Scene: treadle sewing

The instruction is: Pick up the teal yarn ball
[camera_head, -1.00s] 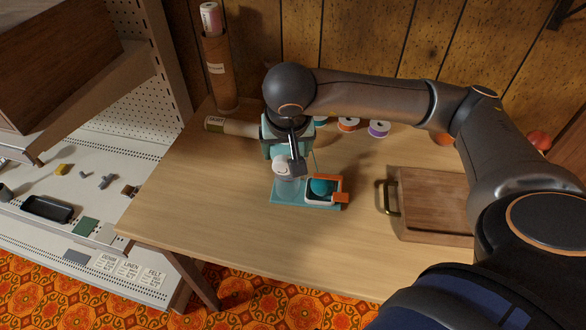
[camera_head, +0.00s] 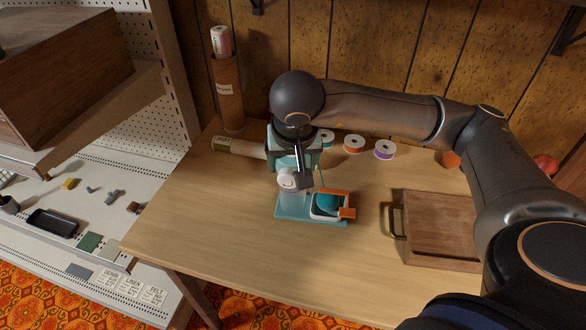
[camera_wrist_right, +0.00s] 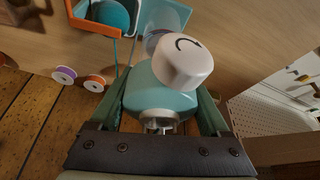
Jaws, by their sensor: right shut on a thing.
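The teal yarn ball (camera_head: 327,203) sits in a small white cup with orange bars at its rim, at the right end of a teal base (camera_head: 292,212) on the table. In the right wrist view the ball (camera_wrist_right: 110,14) is at the top left, apart from my fingers. My right gripper (camera_wrist_right: 165,112) is shut on the teal body of a device (camera_wrist_right: 160,92) with a white knob (camera_wrist_right: 183,62) marked by a curved arrow. In the head view the knob (camera_head: 287,180) is left of the ball. A thread runs near the cup. My left gripper is out of view.
Several thread spools, such as the purple one (camera_head: 385,149), stand behind the device. A wooden box (camera_head: 440,225) with a handle is at the right. A cardboard tube (camera_head: 228,92) stands at the back left. The table's front left (camera_head: 200,220) is clear.

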